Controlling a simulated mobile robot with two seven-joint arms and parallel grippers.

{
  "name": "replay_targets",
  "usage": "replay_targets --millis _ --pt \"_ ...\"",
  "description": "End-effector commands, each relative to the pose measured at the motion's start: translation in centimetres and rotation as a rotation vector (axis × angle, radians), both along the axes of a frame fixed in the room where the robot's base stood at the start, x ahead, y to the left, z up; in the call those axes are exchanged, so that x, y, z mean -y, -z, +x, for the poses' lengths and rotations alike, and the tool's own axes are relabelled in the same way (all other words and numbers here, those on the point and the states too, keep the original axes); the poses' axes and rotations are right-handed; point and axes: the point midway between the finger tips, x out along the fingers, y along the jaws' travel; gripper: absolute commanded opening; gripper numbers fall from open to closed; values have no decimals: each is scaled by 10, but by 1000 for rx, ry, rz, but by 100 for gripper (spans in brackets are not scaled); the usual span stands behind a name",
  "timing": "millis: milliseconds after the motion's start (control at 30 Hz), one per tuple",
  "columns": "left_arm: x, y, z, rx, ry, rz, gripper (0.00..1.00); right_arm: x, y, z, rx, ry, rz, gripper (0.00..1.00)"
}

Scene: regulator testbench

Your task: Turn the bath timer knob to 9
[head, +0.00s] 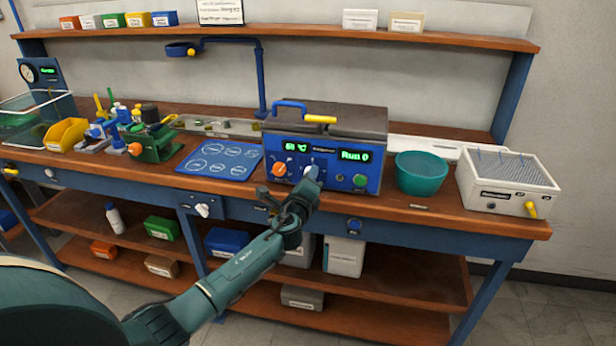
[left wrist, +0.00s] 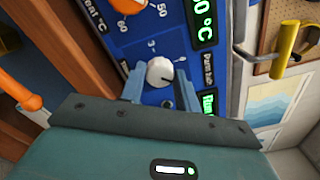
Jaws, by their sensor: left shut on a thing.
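The blue water bath (head: 327,179) stands on the bench with a grey lid. Its display (head: 355,156) reads "Run 0". The white timer knob (left wrist: 160,72) is on its front panel, with a dark pointer line and a small "3" on the scale nearby. Most of the scale is hidden, so I cannot tell which number the pointer is at. My left gripper (left wrist: 160,85) is shut on the timer knob, one finger on each side. In the head view my left gripper (head: 313,176) covers the knob's area. My right gripper is not in view.
An orange knob (head: 279,169) is just left of my gripper, and a green button (head: 359,181) is to its right. A blue mat (head: 219,160) lies to the left.

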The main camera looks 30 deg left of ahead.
Motion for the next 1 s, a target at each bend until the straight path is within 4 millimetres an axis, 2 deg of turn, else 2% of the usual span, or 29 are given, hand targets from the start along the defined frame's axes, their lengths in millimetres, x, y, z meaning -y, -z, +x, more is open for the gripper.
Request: replay_targets --millis 600,1000 --pt "0 -2 0 -135 0 553 9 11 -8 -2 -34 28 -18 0" --pt "1 -1 0 -185 0 763 9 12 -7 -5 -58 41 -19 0"
